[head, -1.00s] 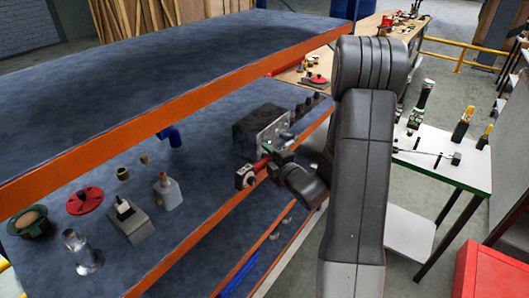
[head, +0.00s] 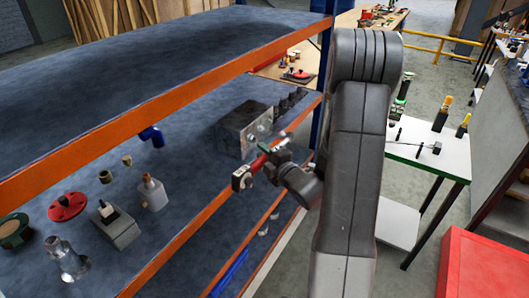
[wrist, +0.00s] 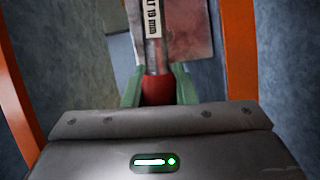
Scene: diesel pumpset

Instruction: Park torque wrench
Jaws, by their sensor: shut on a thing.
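My gripper (head: 266,156) is shut on a red-handled tool, which I take to be the torque wrench (head: 241,178). It is held in front of the lower shelf, its squarish metal head pointing to the left. In the wrist view, green fingertips (wrist: 158,88) are around the red grip (wrist: 157,91). The far end of the tool is hidden. A grey block (head: 230,132) with an upright metal plate (head: 263,127) stands on the shelf behind my gripper.
The lower shelf (head: 185,190) has an orange front edge and carries a red lid (head: 67,206), a bottle (head: 152,193) and a glass flask (head: 66,260). The upper shelf (head: 130,70) overhangs it. A white table (head: 425,160) and a red cabinet (head: 480,275) stand to the right.

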